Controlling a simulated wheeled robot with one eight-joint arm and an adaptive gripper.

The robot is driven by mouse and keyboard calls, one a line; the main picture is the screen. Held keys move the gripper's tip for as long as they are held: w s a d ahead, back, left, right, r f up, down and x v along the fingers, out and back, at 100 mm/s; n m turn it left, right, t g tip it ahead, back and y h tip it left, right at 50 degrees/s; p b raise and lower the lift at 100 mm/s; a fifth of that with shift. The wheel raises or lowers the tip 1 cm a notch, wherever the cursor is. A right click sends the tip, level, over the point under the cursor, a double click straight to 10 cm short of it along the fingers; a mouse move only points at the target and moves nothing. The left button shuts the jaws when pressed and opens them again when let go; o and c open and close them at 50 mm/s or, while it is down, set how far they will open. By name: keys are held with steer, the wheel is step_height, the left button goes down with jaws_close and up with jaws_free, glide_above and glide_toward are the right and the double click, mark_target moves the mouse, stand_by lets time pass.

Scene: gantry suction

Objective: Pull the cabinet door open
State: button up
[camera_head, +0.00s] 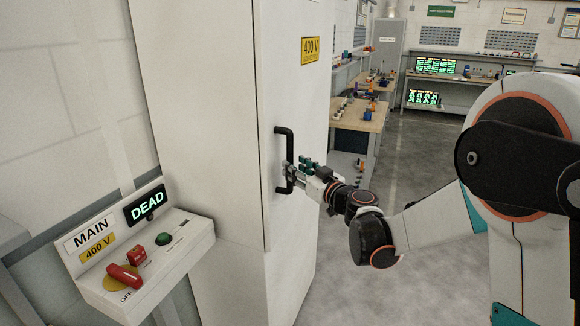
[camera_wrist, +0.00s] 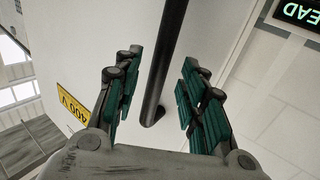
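The tall white cabinet door (camera_head: 291,90) is in the middle of the head view and looks shut. Its black vertical bar handle (camera_head: 280,148) is on the door's face, with a yellow 400 V label above. My gripper (camera_head: 294,171) is at the handle's lower half. In the wrist view the black handle bar (camera_wrist: 164,62) runs between the two green-padded fingers of my gripper (camera_wrist: 160,98). A gap shows on each side of the bar, so the fingers are open around it and do not appear to touch it.
A control box (camera_head: 146,262) with a red switch lever, a green button and a lit DEAD display (camera_head: 148,204) stands left of the cabinet. Workbenches (camera_head: 360,115) stand behind at the right. The grey floor (camera_head: 420,270) right of the cabinet is clear.

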mark_target(290, 187)
steer(key=shift+x, duration=2)
steer(key=shift+c, duration=0.3)
jaws_close()
